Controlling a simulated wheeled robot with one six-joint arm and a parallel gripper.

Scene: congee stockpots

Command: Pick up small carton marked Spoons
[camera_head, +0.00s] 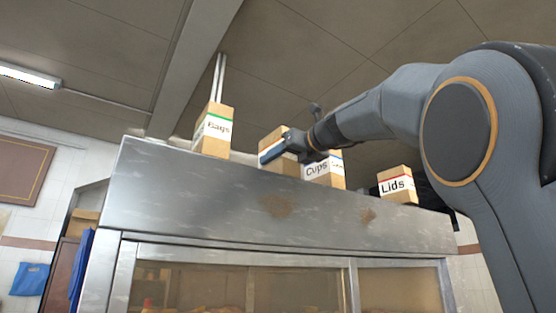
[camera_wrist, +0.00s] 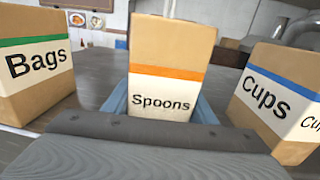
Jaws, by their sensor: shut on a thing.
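The small carton marked Spoons (camera_wrist: 172,50) is brown with an orange stripe over a white label. It stands between the blue fingers of my gripper (camera_wrist: 163,108) in the wrist view, with the lower end of its front hidden. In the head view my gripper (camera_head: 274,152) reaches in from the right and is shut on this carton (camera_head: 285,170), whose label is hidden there. The carton looks upright on top of the steel cabinet (camera_head: 190,196); I cannot tell whether it is lifted at all.
The Bags carton (camera_head: 213,130) stands to the left, with a green stripe. The Cups carton (camera_head: 335,170), with a blue stripe, is close on the right. The Lids carton (camera_head: 396,185), with a red stripe, stands farther right. A ceiling beam (camera_head: 190,65) runs above.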

